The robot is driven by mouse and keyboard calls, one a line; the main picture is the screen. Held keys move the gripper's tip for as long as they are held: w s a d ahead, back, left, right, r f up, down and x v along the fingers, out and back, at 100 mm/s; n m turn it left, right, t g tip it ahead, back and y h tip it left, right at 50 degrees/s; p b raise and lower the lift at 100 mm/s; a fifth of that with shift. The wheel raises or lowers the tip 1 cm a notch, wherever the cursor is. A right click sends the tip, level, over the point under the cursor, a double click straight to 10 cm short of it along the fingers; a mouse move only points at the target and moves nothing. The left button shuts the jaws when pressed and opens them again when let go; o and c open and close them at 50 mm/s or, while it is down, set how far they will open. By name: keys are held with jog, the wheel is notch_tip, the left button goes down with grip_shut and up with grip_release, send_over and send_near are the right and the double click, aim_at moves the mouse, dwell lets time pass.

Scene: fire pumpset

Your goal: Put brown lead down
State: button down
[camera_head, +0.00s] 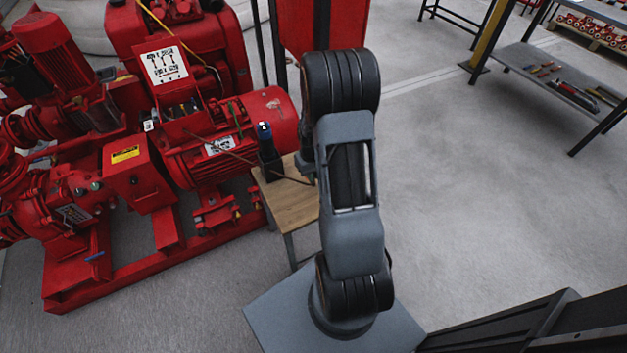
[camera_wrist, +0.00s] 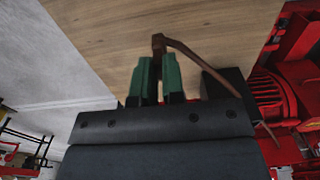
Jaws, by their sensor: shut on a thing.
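The brown lead (camera_wrist: 194,54) shows in the wrist view, with its brown end block (camera_wrist: 158,43) at the tips of my gripper's green fingers (camera_wrist: 158,75). My gripper is shut on it over the wooden table top (camera_wrist: 110,30); I cannot tell whether the lead touches the wood. From the end block the lead curves right and down past my gripper. In the head view a thin brown lead (camera_head: 232,155) runs from the red motor across to the small wooden table (camera_head: 290,205). My gripper is mostly hidden behind my arm there.
A black device with a blue top (camera_head: 267,150) stands on the small table, left of my arm. The red pumpset (camera_head: 130,180) stands close by on the left. Open floor (camera_head: 470,180) lies right, with a tool bench (camera_head: 560,75) at the upper right.

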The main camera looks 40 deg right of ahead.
jog(key=shift+d+f+b, duration=0.15)
jog(key=shift+f+b, duration=0.15)
jog(key=shift+f, duration=0.6)
jog(key=shift+d+f+b, duration=0.1)
jog(key=shift+f+b, duration=0.15)
jog(key=shift+f, duration=0.65)
jog(key=shift+f, duration=0.2)
jog(key=c, duration=1.2)
grip_release()
notch_tip(320, 180, up, 12)
jog(key=p, duration=0.3)
jog(key=shift+f, duration=0.1)
jog(key=s+a+r+t, duration=0.1)
jog(key=s+a+r, duration=0.2)
jog(key=a+r, duration=0.2)
jog(key=s+a+r+n+t, duration=0.1)
jog(key=s+a+r, duration=0.3)
jog(key=a+r, duration=0.1)
jog(key=s+a+r+t, duration=0.1)
jog(key=s+a+r, duration=0.3)
jog(key=a, duration=0.3)
jog(key=shift+r+n, duration=0.3)
jog(key=shift+r, duration=0.45)
